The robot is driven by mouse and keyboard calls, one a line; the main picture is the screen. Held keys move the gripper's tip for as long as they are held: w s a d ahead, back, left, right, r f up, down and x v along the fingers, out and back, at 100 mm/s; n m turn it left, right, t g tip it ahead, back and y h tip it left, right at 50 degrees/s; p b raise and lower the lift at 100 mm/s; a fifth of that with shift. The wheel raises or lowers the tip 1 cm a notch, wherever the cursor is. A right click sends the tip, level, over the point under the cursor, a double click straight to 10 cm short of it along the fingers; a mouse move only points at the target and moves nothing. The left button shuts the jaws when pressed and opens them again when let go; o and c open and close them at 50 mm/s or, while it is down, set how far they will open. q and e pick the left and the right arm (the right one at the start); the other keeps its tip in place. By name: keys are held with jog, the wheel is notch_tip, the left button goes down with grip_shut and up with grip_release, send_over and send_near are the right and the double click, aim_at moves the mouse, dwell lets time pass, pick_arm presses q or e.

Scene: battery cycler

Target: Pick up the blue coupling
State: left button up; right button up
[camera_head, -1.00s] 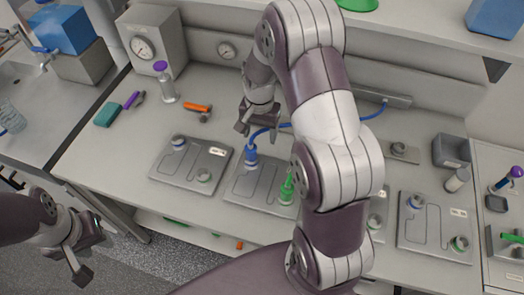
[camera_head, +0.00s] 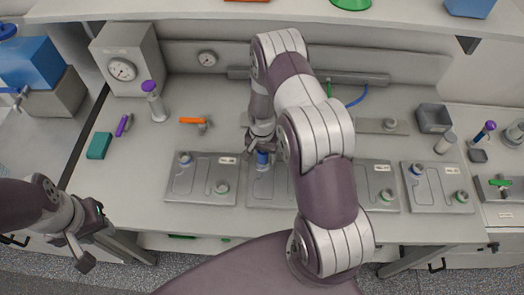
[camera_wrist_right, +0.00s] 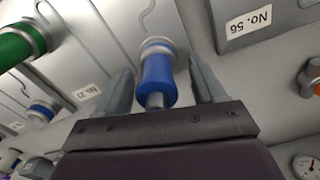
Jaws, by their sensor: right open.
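The blue coupling (camera_head: 262,159) stands upright on a grey plate (camera_head: 263,196) at the middle of the bench, seated in a port with a pale collar. In the right wrist view the blue coupling (camera_wrist_right: 157,82) is between the two fingers of my right gripper (camera_wrist_right: 160,66). The fingers are open, with a gap visible on each side of it. In the head view my right gripper (camera_head: 262,146) is over the coupling and partly covers it. My left gripper (camera_head: 88,238) is open and empty in front of the bench at lower left.
A green coupling (camera_wrist_right: 18,45) stands beside the blue one in the wrist view. A neighbouring plate (camera_head: 202,192) lies to the left. An orange-handled valve (camera_head: 194,121) and a purple-capped bottle (camera_head: 155,104) stand behind. A blue hose (camera_head: 358,97) shows at the back.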

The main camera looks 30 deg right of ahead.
jog(key=shift+d, duration=0.1)
jog(key=shift+s+d, duration=0.1)
jog(key=c, duration=1.2)
jog(key=shift+c, duration=0.2)
